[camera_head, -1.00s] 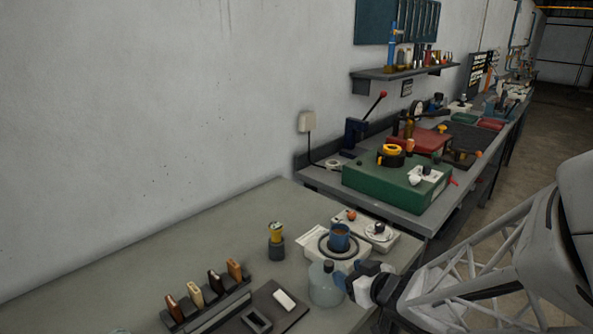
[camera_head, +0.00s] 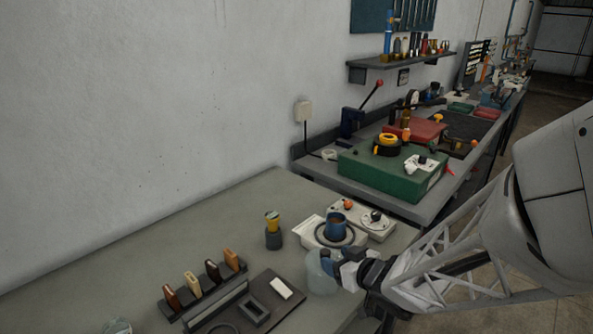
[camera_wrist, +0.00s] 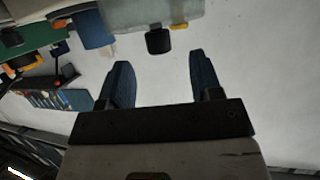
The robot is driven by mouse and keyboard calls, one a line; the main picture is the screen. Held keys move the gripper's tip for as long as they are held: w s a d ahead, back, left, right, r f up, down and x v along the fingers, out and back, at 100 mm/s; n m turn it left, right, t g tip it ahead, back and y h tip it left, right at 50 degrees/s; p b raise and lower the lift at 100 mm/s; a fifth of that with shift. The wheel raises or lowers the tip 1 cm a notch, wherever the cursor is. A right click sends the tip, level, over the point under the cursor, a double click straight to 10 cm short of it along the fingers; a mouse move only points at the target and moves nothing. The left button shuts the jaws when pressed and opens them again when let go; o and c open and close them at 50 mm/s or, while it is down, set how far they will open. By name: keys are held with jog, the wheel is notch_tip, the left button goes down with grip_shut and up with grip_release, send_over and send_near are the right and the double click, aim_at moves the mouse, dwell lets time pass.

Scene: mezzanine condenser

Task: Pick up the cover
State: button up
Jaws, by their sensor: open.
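The cover looks to be a clear, pale dome (camera_head: 320,274) on the near bench, with a dark knob on top. Part of it is hidden behind my gripper (camera_head: 342,262), which is beside its upper right. In the wrist view the dome (camera_wrist: 150,14) shows at the top edge, with its black knob (camera_wrist: 158,40) pointing down the picture. My gripper (camera_wrist: 159,60) is open and empty there. The knob lies in line with the gap between the two blue fingers, just beyond their tips.
A blue cup (camera_head: 336,228) on a white device stands behind the dome. A dark tray (camera_head: 290,309) with a white block (camera_head: 281,288) lies left of it. A rack (camera_head: 172,318) holds several brown and tan pieces. The bench between the rack and the wall is clear.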

aim_at(325, 251)
dwell(0.3)
jog(key=shift+x, duration=2.6)
jog(key=shift+r, duration=0.15)
jog(key=c, duration=1)
jog(key=shift+c, duration=0.2)
jog(key=shift+r, duration=0.1)
jog(key=shift+r, duration=0.4)
notch_tip(325, 251, up, 3)
jog(key=shift+s+f, duration=0.1)
jog(key=shift+f, duration=0.05)
jog(key=s, duration=0.5)
jog(key=s+d+r, duration=0.1)
jog(key=s, duration=0.4)
jog(key=s+d, duration=0.1)
jog(key=s, duration=0.4)
jog(key=shift+s+d+r, duration=0.15)
jog(key=shift+s+d, duration=0.05)
jog(key=shift+s, duration=0.05)
